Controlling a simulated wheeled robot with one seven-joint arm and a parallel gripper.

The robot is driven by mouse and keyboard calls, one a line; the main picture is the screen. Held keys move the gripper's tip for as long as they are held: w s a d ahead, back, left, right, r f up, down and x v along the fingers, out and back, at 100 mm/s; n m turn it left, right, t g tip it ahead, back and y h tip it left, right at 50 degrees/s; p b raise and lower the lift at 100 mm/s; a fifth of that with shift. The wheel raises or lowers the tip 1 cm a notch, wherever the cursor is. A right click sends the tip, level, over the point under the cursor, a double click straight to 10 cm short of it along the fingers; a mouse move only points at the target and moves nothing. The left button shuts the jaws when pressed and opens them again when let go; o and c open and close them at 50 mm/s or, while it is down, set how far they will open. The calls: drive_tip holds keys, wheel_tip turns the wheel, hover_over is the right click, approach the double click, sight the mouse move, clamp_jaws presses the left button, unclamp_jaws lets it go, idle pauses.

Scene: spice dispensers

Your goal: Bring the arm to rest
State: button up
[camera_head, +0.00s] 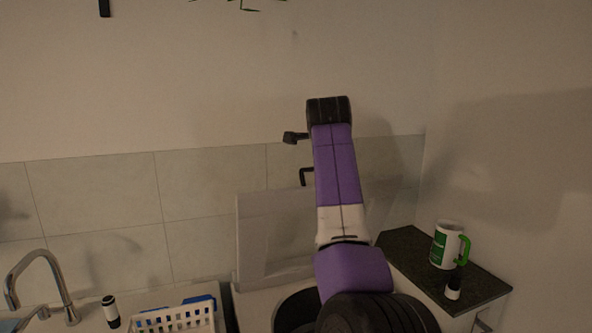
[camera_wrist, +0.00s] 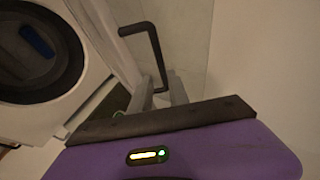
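My purple and white arm rises through the middle of the head view, bent at a black joint at the top. The end of the arm is mostly hidden behind it there. In the wrist view, my gripper (camera_wrist: 163,92) shows only in part, as short grey pieces beyond the black edge of its purple body. I see no object held, and the gap between the fingers is unclear. A thin black hooked bar (camera_wrist: 152,45) stands beside the grey pieces. I cannot tell whether it belongs to the gripper. A similar dark bar (camera_head: 303,177) shows left of the arm in the head view.
A white mug with a green handle (camera_head: 447,245) and a black-and-white dispenser (camera_head: 453,289) stand on the dark right shelf (camera_head: 403,242). Another dispenser (camera_head: 110,311) stands by the faucet (camera_head: 50,262) and white basket (camera_head: 175,321). A round dark opening (camera_wrist: 35,45) holds something blue.

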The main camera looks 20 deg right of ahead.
wheel_tip(320, 180, up, 8)
drive_tip(key=w+n+t, duration=0.1)
drive_tip(key=n+t, duration=0.3)
drive_tip(key=s+a+f+n+t+y+b, duration=0.1)
drive_tip(key=s+a+f+n+t, duration=0.2)
drive_tip(key=s+f+n, duration=0.75)
drive_tip(key=s+a+f+n+t+y+b, duration=0.1)
drive_tip(key=s+a+f+n+t+y, duration=0.15)
drive_tip(key=s+f, duration=1.5)
drive_tip(key=s+a+f+n+g, duration=0.1)
drive_tip(key=s+f, duration=0.5)
drive_tip(key=s, duration=0.7)
drive_tip(key=s+a+f+n+g+y+b, duration=0.1)
drive_tip(key=s+f, duration=0.5)
drive_tip(key=s, duration=0.7)
drive_tip(key=s+a+f+n+g+b, duration=0.1)
drive_tip(key=s+a+f+g, duration=0.2)
drive_tip(key=s, duration=1.1)
wheel_tip(320, 180, down, 3)
drive_tip(key=shift+a+f, duration=0.1)
drive_tip(key=shift+a, duration=0.4)
